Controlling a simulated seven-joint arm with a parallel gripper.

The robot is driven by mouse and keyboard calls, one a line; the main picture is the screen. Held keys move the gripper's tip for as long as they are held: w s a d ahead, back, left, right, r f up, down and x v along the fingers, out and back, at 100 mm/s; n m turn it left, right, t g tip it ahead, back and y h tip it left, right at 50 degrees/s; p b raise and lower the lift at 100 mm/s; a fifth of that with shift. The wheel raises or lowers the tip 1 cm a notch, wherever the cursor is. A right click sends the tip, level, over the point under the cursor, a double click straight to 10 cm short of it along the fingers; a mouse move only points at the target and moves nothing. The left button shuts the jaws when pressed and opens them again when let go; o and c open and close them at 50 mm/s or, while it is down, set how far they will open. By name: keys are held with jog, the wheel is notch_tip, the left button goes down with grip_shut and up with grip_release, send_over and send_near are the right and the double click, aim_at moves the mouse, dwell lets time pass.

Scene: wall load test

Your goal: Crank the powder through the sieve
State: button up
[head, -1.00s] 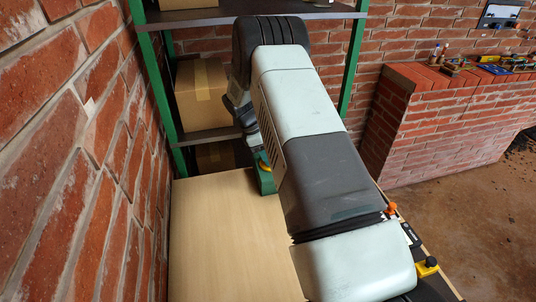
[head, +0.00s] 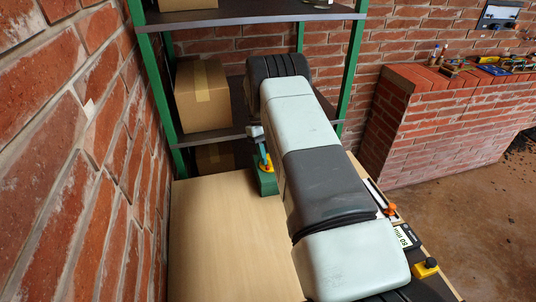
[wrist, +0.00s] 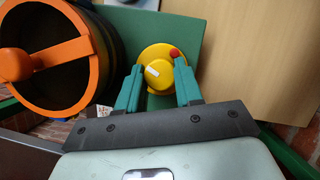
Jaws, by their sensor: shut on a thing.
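No powder can be made out. In the head view the green housing (head: 266,184) and a bit of yellow show beside my arm, which hides the drum.
A pale wooden tabletop (head: 225,245) is clear on the left. A green-framed shelf with a cardboard box (head: 203,95) stands behind. Brick wall (head: 60,150) runs close on the left. A yellow-and-black button box (head: 426,268) and a small display (head: 404,237) lie right of my arm.

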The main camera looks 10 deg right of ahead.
jog(key=m+y, duration=0.1)
jog(key=m, duration=0.3)
jog(key=shift+d+m+y, duration=0.1)
jog(key=shift+m+y, duration=0.2)
jog(key=shift+y, duration=0.1)
jog(key=shift+d+m+y, duration=0.1)
jog(key=shift+m+y, duration=0.6)
jog(key=shift+m, duration=1.2)
jog(key=o, duration=1)
jog(key=shift+v, duration=5.4)
jog(key=shift+s+d, duration=0.1)
